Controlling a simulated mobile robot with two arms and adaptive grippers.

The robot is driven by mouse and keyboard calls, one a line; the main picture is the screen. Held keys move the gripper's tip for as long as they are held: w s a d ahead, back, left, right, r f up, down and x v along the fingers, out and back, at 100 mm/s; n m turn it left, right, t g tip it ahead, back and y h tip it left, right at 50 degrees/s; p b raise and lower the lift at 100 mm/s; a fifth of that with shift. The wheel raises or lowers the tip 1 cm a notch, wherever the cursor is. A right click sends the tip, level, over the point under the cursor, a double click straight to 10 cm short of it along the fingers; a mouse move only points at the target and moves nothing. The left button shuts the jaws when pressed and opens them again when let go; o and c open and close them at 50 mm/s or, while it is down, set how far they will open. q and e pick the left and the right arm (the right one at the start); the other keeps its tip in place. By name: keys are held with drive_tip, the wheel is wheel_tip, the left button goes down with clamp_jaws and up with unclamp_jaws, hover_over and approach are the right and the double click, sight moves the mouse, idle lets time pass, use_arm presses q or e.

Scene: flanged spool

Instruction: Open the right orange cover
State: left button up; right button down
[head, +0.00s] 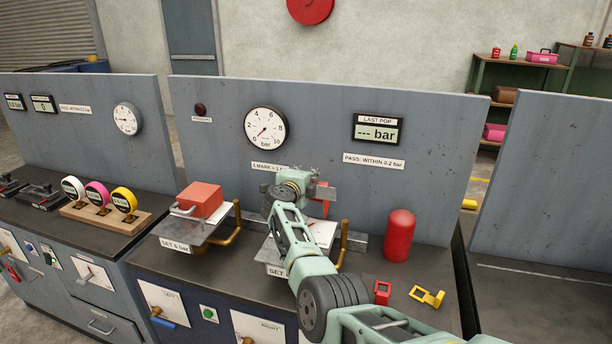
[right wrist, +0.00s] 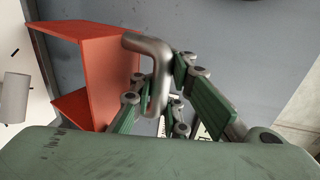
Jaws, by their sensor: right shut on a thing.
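The right orange cover (right wrist: 105,75) shows large in the right wrist view, with its hollow side facing left. In the head view only a thin orange part (head: 326,198) shows beside my gripper, and the rest is hidden. Its grey bent handle (right wrist: 155,62) lies between the fingers of my right gripper (right wrist: 165,95), which is shut on it. In the head view my right gripper (head: 298,182) is above the right stand (head: 322,234). The cover looks raised and tilted from the stand. The left orange cover (head: 203,200) sits down on its own stand. My left gripper is not in view.
A grey panel with a round gauge (head: 265,128) and a display (head: 377,130) stands close behind the gripper. A red cylinder (head: 399,235), a small red piece (head: 382,292) and a yellow piece (head: 427,297) are on the bench to the right. Brass pipes (head: 228,240) run beside the stands.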

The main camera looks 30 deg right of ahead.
drive_tip(key=shift+r, duration=0.35)
drive_tip(key=c, duration=2.1)
unclamp_jaws()
drive_tip(key=shift+o, duration=0.5)
drive_tip(key=shift+s+a, duration=0.1)
